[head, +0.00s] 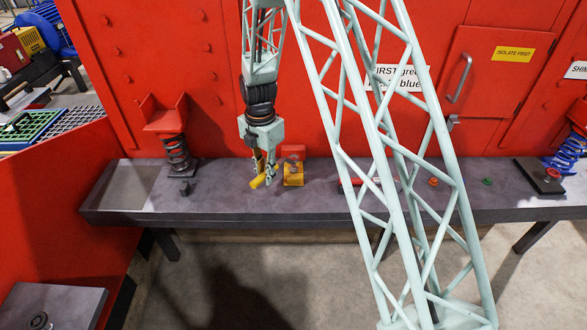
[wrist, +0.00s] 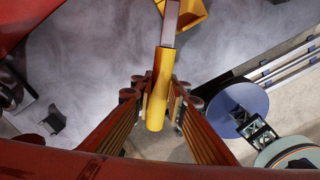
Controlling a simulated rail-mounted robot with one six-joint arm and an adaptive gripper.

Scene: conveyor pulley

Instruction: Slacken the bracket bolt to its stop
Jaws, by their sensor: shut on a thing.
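My gripper (head: 264,172) is shut on a yellow-handled tool (head: 257,182), just above the grey bench. In the wrist view my gripper's fingers (wrist: 160,92) close on both sides of the yellow handle (wrist: 157,108). A grey shaft runs from the handle to the top edge, where its end is out of view. A yellow block (head: 293,174) stands just right of my gripper; whether the tool touches it I cannot tell. A red bracket on a dark spring (head: 177,152) stands to the left, with a small dark bolt-like part (head: 186,188) before it. I cannot tell which part is the bracket bolt.
The grey bench (head: 225,197) runs along a red wall. At right, a blue spring (head: 572,150) stands near a dark plate (head: 540,176). Small red (head: 433,181) and green (head: 487,181) parts lie on the bench. My lattice arm hides part of the middle.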

